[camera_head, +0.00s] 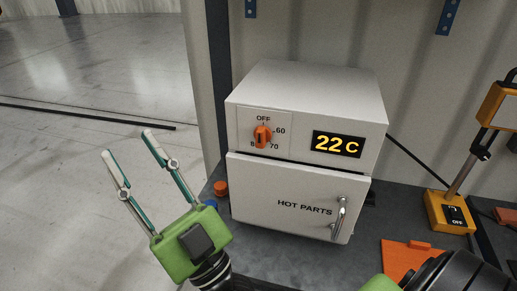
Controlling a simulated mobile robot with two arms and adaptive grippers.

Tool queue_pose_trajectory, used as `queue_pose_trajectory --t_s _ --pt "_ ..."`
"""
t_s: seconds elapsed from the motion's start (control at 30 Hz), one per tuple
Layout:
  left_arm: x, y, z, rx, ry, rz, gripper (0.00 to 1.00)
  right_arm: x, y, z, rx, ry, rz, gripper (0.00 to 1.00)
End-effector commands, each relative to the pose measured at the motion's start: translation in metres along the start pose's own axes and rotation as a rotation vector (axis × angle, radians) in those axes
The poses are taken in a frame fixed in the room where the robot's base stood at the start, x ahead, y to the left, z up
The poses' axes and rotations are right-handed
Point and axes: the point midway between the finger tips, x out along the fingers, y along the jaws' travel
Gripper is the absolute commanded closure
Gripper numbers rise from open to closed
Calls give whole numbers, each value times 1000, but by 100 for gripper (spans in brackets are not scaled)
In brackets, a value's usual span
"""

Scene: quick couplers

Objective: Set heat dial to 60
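The orange heat dial (262,136) is on the upper left front of a white heater box (315,84). Marks OFF, 60 and 70 show around it; a mark at its lower left is partly hidden. The knob stands roughly upright, in line with OFF; its exact pointing end is hard to tell. The lit display (338,144) reads 22 C.
The box's lower door (290,196), marked HOT PARTS, is shut, with a metal handle (339,217). A small orange part (221,188) sits left of it. An orange plate (405,262) and a yellow stand (451,213) marked OFF are at right. Space left of the bench is open floor.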

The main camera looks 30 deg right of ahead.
Motion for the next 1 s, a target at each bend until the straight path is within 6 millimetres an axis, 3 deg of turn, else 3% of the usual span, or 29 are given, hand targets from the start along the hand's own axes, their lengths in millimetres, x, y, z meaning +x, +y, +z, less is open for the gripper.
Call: queue_pose_trajectory --t_s 0.17,0.27,0.4,0.53,0.73,0.9,1.0 --pt "0 0 0 0 1 0 100 1 57 -19 -18 69 310 67" --pt "0 0 -1 0 1 0 100 -9 88 -12 -37 35 487 67" --pt "0 0 -1 0 1 0 100 -35 120 12 -76 -96 713 67" --pt "0 0 -1 0 1 0 100 -67 138 43 -130 -285 880 67" --pt "0 0 -1 1 1 0 100 -115 143 79 -225 -571 1019 67" --pt "0 0 -1 1 1 0 100 -135 143 90 -268 -687 1054 67" --pt "-1 0 -1 1 1 0 100 -135 147 93 -276 -700 1058 67"
